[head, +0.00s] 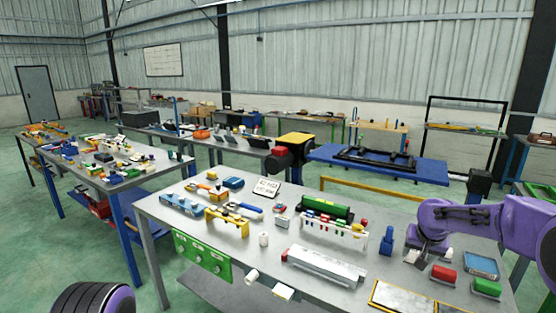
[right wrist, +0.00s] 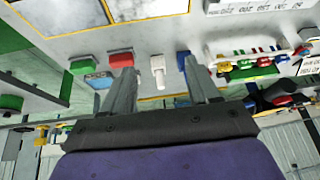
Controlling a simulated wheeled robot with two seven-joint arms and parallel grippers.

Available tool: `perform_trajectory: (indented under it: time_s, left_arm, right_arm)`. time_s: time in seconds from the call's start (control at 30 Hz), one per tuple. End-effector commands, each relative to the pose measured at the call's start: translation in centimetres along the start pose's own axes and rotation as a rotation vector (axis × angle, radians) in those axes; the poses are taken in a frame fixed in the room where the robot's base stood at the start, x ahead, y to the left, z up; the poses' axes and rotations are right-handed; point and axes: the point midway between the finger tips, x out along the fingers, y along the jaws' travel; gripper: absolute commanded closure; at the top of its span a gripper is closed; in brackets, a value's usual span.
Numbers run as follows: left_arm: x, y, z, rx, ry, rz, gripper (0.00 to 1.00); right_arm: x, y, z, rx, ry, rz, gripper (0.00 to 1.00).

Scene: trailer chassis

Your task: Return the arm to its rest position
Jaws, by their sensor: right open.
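My right arm is purple and reaches in from the right in the head view. Its grey gripper (head: 418,257) is over the right part of the grey workbench (head: 215,262), between a blue upright part (head: 387,241) and a red block (head: 443,273). In the right wrist view the two fingers (right wrist: 157,65) stand wide apart. A small white part (right wrist: 158,70) shows between them, with nothing visibly gripped. The red block (right wrist: 120,59) shows beyond the left finger. My left gripper is outside the view.
A rack of coloured tools (head: 330,228) and a long white bar (head: 325,264) occupy the bench middle. A blue table with a black frame (head: 380,163) stands behind.

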Motion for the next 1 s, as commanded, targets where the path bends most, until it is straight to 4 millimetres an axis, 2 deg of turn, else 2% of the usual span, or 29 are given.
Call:
perform_trajectory:
  time_s: [0.17,0.33,0.43,0.5,0.57,0.67,0.77,0.8,0.87,1.0]
  left_arm:
    - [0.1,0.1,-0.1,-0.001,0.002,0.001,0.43]
    - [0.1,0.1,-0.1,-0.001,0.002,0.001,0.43]
    - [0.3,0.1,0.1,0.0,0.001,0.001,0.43]
    - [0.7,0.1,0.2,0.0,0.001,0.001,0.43]
    - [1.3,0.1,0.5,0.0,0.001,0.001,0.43]
    - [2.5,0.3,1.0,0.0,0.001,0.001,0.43]
    - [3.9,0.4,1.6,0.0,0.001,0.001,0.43]
    - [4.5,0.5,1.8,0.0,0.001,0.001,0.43]
    - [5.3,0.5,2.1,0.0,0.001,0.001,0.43]
    - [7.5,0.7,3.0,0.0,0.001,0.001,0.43]
  right_arm:
    - [0.6,-0.6,-0.5,0.017,0.069,-0.062,0.4]
    - [1.5,-2.0,0.0,0.038,0.145,-0.139,0.4]
    - [3.0,-3.1,1.5,0.054,0.19,-0.187,0.4]
    - [4.5,-3.7,3.2,0.067,0.219,-0.215,0.4]
    - [6.4,-4.0,5.7,0.084,0.238,-0.233,0.4]
    - [10.0,-3.8,10.9,0.115,0.264,-0.242,0.4]
    - [13.6,-2.5,17.5,0.148,0.278,-0.219,0.4]
    - [14.8,-1.7,20.3,0.16,0.28,-0.202,0.4]
    - [16.3,-0.4,24.4,0.171,0.279,-0.171,0.4]
    - [18.6,3.5,34.2,0.181,0.25,-0.076,0.4]
